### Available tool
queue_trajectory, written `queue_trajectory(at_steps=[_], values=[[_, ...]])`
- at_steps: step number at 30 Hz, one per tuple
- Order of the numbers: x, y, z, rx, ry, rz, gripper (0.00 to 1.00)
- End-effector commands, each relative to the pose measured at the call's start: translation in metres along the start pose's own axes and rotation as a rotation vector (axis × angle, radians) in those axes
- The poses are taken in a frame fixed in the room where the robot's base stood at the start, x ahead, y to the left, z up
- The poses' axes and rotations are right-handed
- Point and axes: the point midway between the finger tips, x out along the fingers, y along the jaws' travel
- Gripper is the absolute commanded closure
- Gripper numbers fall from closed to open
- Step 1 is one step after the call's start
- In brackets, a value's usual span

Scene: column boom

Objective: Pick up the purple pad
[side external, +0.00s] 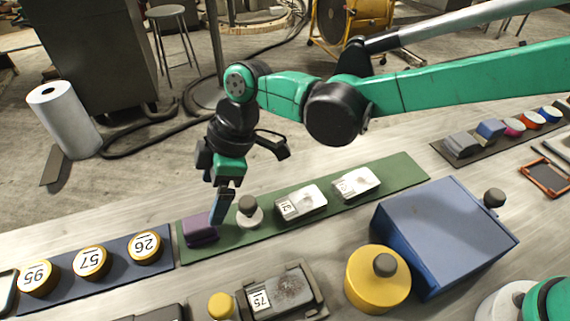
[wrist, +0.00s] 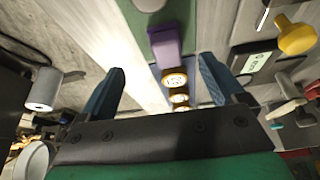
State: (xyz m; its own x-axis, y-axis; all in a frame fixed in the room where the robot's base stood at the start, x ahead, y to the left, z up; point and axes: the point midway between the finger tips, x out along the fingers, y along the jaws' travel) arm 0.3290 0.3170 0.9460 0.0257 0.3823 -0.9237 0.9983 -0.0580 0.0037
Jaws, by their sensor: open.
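The purple pad (side external: 200,230) lies at the left end of the green mat (side external: 400,172) in the side view. It also shows in the wrist view (wrist: 165,46), ahead of and between the spread fingers. My gripper (side external: 220,205) points down just above and beside the pad, its blue fingers close to it in the side view. In the wrist view the two blue fingers of my gripper (wrist: 160,78) are wide apart with nothing between their tips. I cannot tell how much height separates the fingertips from the pad.
A white knobbed piece (side external: 249,212) stands close right of the pad, then two white labelled blocks (side external: 300,202). Yellow numbered discs (side external: 92,262) sit on a blue mat (side external: 60,287) at left. A blue box (side external: 440,235) and yellow knobbed weight (side external: 376,280) stand in front.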

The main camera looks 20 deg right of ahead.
Motion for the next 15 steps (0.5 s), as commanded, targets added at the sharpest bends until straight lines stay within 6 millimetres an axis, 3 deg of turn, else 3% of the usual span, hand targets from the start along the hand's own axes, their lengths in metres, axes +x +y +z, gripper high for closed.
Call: queue_trajectory(at_steps=[15], values=[[0.06,-0.007,-0.008,-0.055,0.0,-0.027,0.11]])
